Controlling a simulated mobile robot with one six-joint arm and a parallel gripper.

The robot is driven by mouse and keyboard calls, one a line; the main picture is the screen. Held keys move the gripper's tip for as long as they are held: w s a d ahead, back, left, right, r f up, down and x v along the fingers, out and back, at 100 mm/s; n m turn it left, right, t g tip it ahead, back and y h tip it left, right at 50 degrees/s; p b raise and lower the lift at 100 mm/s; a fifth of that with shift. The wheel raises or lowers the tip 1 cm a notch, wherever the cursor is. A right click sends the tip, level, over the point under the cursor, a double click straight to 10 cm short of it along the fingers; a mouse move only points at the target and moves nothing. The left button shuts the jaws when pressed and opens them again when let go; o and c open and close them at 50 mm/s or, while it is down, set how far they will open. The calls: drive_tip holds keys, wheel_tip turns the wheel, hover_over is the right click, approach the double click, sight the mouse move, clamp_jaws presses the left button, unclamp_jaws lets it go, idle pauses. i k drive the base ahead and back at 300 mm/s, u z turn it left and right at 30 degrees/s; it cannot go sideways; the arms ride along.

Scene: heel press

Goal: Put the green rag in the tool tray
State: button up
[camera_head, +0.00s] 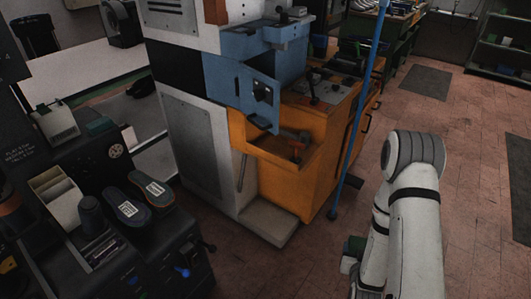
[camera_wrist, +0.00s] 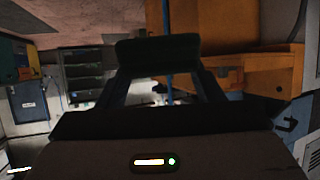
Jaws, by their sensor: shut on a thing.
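My gripper (camera_wrist: 157,72) is shut on a dark green piece, which looks like the green rag (camera_wrist: 158,52), held across the fingertips in the wrist view. In the head view, the green rag (camera_head: 355,243) shows as a small patch beside my white arm at lower right. My gripper (camera_head: 350,266) is partly hidden there by the arm. An orange open tray-like recess (camera_head: 270,156) with a tool in it sits in the front of the machine, left of and beyond my gripper. I cannot tell for sure that it is the tool tray.
A blue upright pole (camera_head: 350,150) stands between my arm and the orange cabinet (camera_head: 338,150). A dark console (camera_head: 150,245) with two shoe soles (camera_head: 140,200) is at left. Green benches and shelves stand at the back.

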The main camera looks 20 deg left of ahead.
sight(271, 145)
drive_tip(key=z, duration=0.85)
drive_tip(key=i, duration=0.05)
drive_tip(key=u, duration=2.05)
